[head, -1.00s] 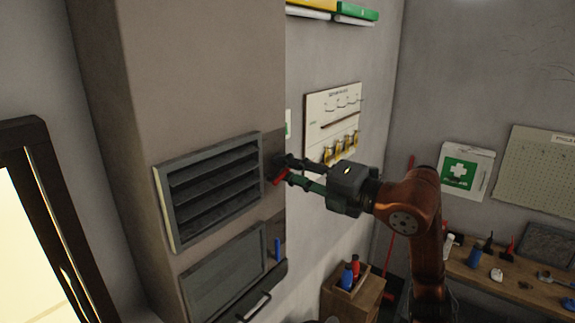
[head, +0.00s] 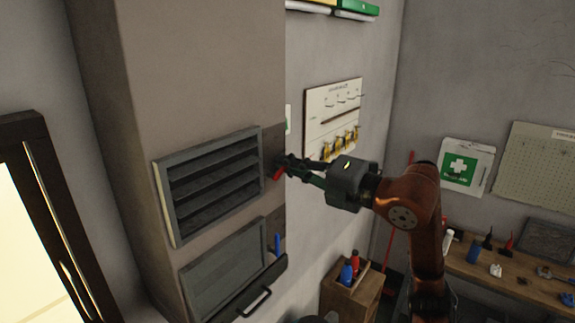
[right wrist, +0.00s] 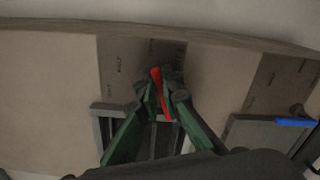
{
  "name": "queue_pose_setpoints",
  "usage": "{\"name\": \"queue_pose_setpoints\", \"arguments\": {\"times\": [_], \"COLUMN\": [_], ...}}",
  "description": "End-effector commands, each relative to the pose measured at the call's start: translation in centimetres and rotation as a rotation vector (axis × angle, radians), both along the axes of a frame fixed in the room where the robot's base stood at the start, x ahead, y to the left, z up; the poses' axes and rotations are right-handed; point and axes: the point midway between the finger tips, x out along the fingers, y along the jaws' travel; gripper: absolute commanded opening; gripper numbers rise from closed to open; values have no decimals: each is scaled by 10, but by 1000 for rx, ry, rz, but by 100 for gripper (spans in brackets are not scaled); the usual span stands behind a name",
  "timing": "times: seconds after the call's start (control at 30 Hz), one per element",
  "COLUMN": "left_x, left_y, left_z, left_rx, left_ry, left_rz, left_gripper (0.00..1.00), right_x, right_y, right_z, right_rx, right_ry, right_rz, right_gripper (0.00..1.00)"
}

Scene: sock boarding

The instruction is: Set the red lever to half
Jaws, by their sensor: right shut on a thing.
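The red lever (head: 279,173) sits on a dark plate at the right edge of the column, beside the upper louvred vent. My right gripper (head: 284,168) reaches it from the right and is shut on it. In the right wrist view the red lever (right wrist: 161,92) shows between the two fingertips (right wrist: 164,93) of the right gripper. The plate behind it carries small dark marks, too small to read. My left gripper is not in view.
The louvred vent (head: 210,185) is left of the lever. Below it are a flat grey panel (head: 225,272), a blue lever (head: 277,244) and a dark handle (head: 256,302). A wooden box (head: 352,292) with bottles and a workbench (head: 500,277) stand at right.

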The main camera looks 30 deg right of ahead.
Motion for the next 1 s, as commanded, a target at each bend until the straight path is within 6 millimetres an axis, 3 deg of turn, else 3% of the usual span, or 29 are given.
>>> {"name": "queue_pose_setpoints", "arguments": {"times": [1.0], "left_x": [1], "left_y": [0], "left_z": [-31], "left_rx": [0], "left_ry": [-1], "left_rz": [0], "left_gripper": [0], "right_x": [-5], "right_y": [12], "right_z": [19], "right_rx": [-521], "right_ry": [-218], "right_rz": [-4], "right_gripper": [0]}}
